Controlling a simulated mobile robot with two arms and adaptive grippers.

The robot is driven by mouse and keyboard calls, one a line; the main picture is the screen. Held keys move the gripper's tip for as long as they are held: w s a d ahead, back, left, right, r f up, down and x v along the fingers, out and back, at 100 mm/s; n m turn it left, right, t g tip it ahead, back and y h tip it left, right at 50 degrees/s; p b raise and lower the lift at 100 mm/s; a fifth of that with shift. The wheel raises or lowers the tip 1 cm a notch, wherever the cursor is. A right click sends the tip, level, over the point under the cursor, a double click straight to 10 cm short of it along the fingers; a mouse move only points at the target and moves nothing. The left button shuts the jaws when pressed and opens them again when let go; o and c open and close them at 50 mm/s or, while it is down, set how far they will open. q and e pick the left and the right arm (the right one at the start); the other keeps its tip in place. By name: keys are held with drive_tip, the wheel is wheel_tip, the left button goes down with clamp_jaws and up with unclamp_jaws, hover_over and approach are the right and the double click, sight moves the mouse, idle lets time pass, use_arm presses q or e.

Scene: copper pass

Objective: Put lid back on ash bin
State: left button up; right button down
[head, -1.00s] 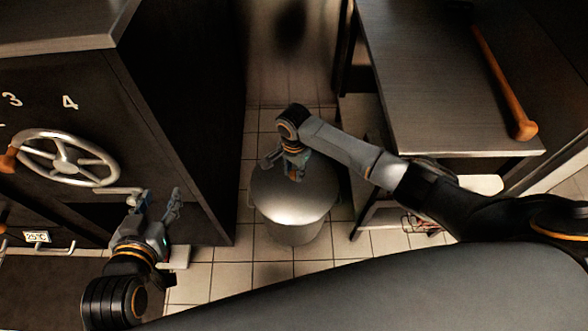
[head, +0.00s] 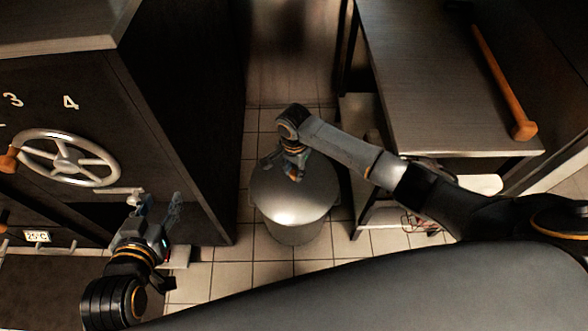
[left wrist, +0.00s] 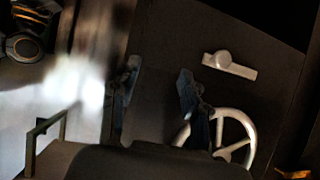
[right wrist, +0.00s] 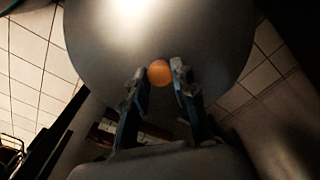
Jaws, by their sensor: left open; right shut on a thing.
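The ash bin (head: 297,233) is a grey metal drum on the tiled floor between the dark oven and the metal table. Its round grey lid (head: 300,207) lies over the bin's top; I cannot tell whether its rim is fully seated. My right gripper (head: 284,172) is over the lid, shut on the lid's orange round knob (right wrist: 160,73), which shows between the fingertips in the right wrist view. My left gripper (head: 159,205) is open and empty in front of the oven, well left of the bin. The fingers of the left gripper also show in the left wrist view (left wrist: 160,76).
Tiled floor is free in front of the bin.

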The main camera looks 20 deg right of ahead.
use_arm(q)
drive_tip(key=shift+s+f+g, duration=0.2)
drive_tip(key=shift+f+g, duration=0.05)
drive_tip(key=shift+g, duration=0.05)
drive_tip(key=shift+s+a+f, duration=0.25)
drive_tip(key=shift+s+f, duration=0.1)
drive_tip(key=shift+s+a+f+g+y+p, duration=0.2)
drive_tip(key=shift+s+f+g+y+p, duration=0.15)
drive_tip(key=shift+s+f+g, duration=0.3)
idle(0.4)
drive_tip(key=shift+s, duration=0.1)
drive_tip(key=shift+s+a+f+g, duration=0.1)
drive_tip(key=shift+s+f+g, duration=0.05)
drive_tip(key=shift+f+g, duration=0.1)
drive_tip(key=shift+s+f, duration=0.1)
drive_tip(key=shift+s, duration=0.1)
drive_tip(key=shift+s+a+f+g+p, duration=0.25)
drive_tip(key=shift+s+f+g+p, duration=0.05)
drive_tip(key=shift+s+g, duration=0.2)
idle(0.9)
drive_tip(key=shift+s+a+f, duration=0.1)
drive_tip(key=shift+s+f, duration=0.05)
drive_tip(key=shift+s, duration=0.05)
